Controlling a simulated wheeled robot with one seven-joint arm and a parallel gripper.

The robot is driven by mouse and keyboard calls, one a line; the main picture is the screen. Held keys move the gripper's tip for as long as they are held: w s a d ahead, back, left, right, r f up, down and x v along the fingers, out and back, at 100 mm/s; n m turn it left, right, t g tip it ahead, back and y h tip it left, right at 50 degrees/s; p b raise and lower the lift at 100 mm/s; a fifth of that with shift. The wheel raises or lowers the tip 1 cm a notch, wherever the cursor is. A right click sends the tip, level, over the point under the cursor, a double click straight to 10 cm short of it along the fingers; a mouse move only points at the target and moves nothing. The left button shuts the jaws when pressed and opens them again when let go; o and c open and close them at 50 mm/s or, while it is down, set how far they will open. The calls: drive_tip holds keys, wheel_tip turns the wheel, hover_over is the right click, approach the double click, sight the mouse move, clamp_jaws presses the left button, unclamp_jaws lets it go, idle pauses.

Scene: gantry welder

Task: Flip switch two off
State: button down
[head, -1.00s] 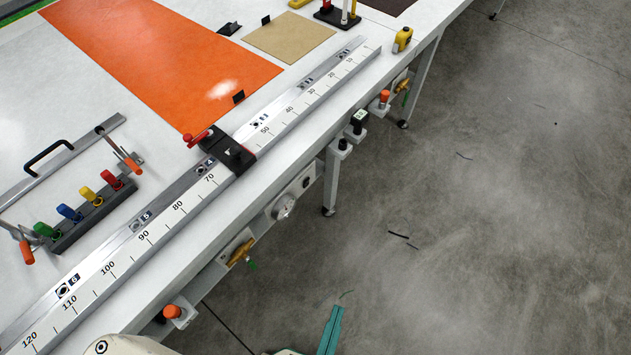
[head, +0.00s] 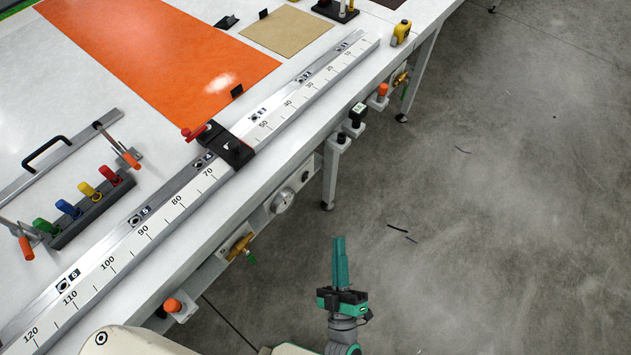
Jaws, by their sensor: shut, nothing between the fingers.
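The table's front side carries several small controls: an orange button (head: 173,305) at the near end, a brass-coloured valve handle (head: 239,246), a round metal dial (head: 282,201), a black switch box (head: 357,114) and another orange button (head: 382,91). I cannot tell which control is switch two, or its position; the small markings are too fine to read. My gripper (head: 339,240) has teal fingers closed together and empty. It is over the floor, to the right of the table's front edge and apart from all controls.
A long ruled rail (head: 160,220) with numbered marks runs along the table edge, with a black clamp (head: 232,148) on it. A block of coloured handles (head: 95,215) stands on the table. Table legs (head: 330,178) stand below the edge. The floor (head: 500,200) at right is open.

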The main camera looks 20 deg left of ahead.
sight(307, 175)
drive_tip(key=w+f+n+g+y, duration=0.4)
drive_tip(key=w+n+g+y, duration=0.1)
drive_tip(key=w+n+g, duration=0.2)
drive_tip(key=w+f+n+g+y, duration=0.5)
drive_tip(key=w+n+g, duration=0.2)
drive_tip(key=w+n, duration=0.2)
drive_tip(key=shift+n, duration=1.1)
drive_tip(key=shift+a+f, duration=0.1)
drive_tip(key=shift+a, duration=0.05)
drive_tip(key=x, duration=1.3)
drive_tip(key=shift+a, duration=0.45)
drive_tip(key=shift+a, duration=0.1)
